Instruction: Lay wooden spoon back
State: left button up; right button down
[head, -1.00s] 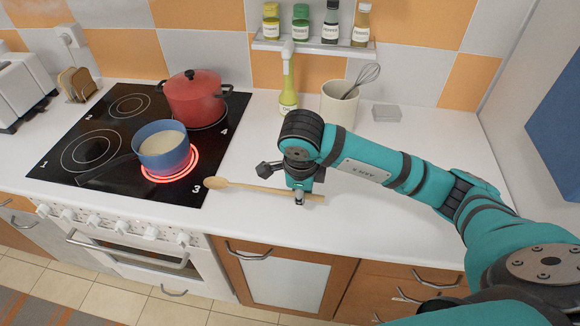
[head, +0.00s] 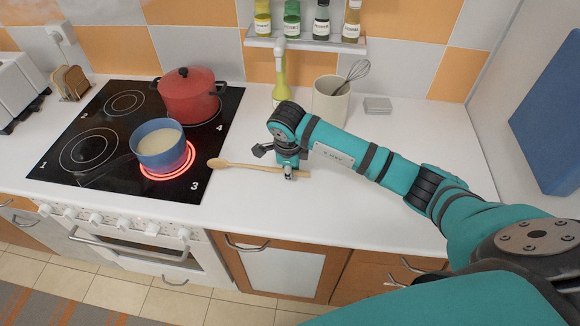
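The wooden spoon (head: 238,166) has its bowl at the left, by the right edge of the hob, and its handle runs right over the white counter. My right gripper (head: 288,174) is shut on the handle near its right end. Whether the spoon touches the counter or is just above it I cannot tell. The gripper's fingers cover part of the handle. My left gripper is not in view.
A blue saucepan (head: 158,148) with pale contents stands on the glowing front right burner of the hob (head: 108,122). A red pot (head: 188,97) stands behind it. A utensil crock (head: 328,103) with a whisk and an oil bottle (head: 280,90) stand behind my gripper.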

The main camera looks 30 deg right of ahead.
jog(key=shift+f, duration=0.1)
jog(key=shift+f+b, duration=0.25)
jog(key=shift+b, duration=0.15)
jog(key=c, duration=1.3)
grip_release()
jog(key=shift+r, duration=0.2)
jog(key=shift+r+p, duration=0.4)
jog(key=shift+p, duration=0.25)
jog(key=shift+s+a+r+b, duration=0.3)
jog(key=shift+r+b, duration=0.4)
jog(key=shift+r, duration=1.2)
jog(key=shift+s+a+r+b, duration=0.15)
jog(key=shift+s+r+b, duration=0.35)
jog(key=shift+r, duration=1.4)
jog(key=shift+s+a+r+b, duration=0.25)
jog(key=shift+r+b, duration=0.6)
jog(key=shift+r, duration=1.05)
